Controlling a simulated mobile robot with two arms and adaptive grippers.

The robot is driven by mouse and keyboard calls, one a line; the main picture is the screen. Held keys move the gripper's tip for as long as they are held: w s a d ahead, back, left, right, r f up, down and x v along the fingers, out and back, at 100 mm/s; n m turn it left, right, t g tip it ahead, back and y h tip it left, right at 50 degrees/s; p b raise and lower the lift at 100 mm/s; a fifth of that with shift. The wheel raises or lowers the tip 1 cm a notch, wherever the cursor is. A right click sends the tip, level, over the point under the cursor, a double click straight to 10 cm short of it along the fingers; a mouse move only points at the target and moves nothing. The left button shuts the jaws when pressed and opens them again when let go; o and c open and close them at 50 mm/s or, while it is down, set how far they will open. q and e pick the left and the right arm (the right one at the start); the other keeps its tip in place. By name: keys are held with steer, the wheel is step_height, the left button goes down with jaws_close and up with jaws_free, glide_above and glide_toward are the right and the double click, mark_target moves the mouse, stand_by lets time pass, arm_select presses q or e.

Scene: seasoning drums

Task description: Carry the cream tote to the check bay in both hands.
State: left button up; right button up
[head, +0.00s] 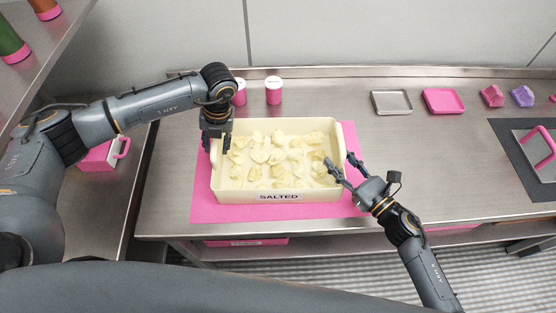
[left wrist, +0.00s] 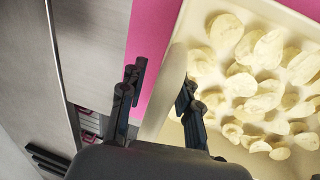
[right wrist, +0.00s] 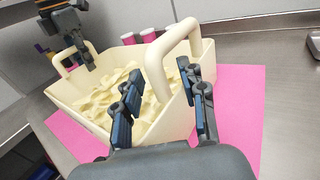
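The cream tote (head: 222,181), labelled SALTED and holding pale chips (head: 275,158), sits level on a pink mat (head: 325,211) on the steel counter. A raised cream handle (right wrist: 168,47) stands at each end. My left gripper (head: 216,149) points down over the tote's left end. In the left wrist view its fingers are apart, with the cream end of the tote (left wrist: 172,85) seen between them. My right gripper (head: 341,160) is at the right end, fingers spread. In the right wrist view the near handle is ahead of and between them; contact is not clear.
A grey tray (head: 391,102), a pink tray (head: 443,101) and small pink and purple blocks (head: 522,96) lie to the right. A dark mat (head: 512,150) is at far right. Counter between is clear.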

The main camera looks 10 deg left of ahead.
mark_target(344, 153)
arm_select(q)
jaws_close()
arm_select(e)
jaws_close()
arm_select(q)
steer(key=shift+w+r, duration=0.1)
steer(key=shift+r, duration=0.05)
arm_select(e)
steer(key=shift+r, duration=0.2)
